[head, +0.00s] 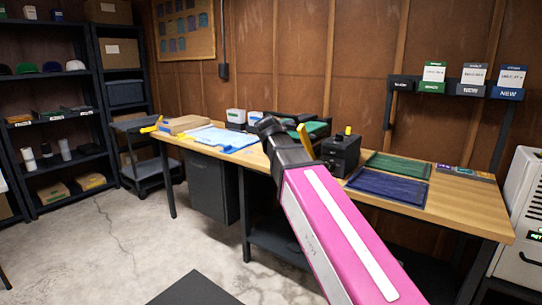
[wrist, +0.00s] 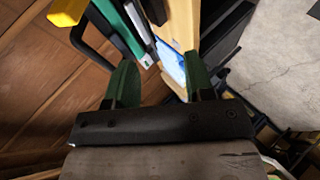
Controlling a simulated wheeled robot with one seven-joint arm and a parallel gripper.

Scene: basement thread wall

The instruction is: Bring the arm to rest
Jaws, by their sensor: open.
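My pink arm (head: 335,235) reaches up from the bottom of the head view toward the wooden workbench (head: 460,205). Its dark far end (head: 283,148) covers part of the bench's middle; I cannot make out the fingers there. In the wrist view my gripper (wrist: 160,64) shows two green fingers spread apart with nothing held between them. The view past the fingers is tilted, with the bench top and a blue-and-white sheet beyond them.
A black box with a yellow knob (head: 341,153) stands close right of the arm's end. Dark mats (head: 388,186) lie further right. A blue-and-white sheet (head: 222,138) lies at the bench's left. Shelves (head: 50,120) stand at far left; the concrete floor (head: 110,235) before them is clear.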

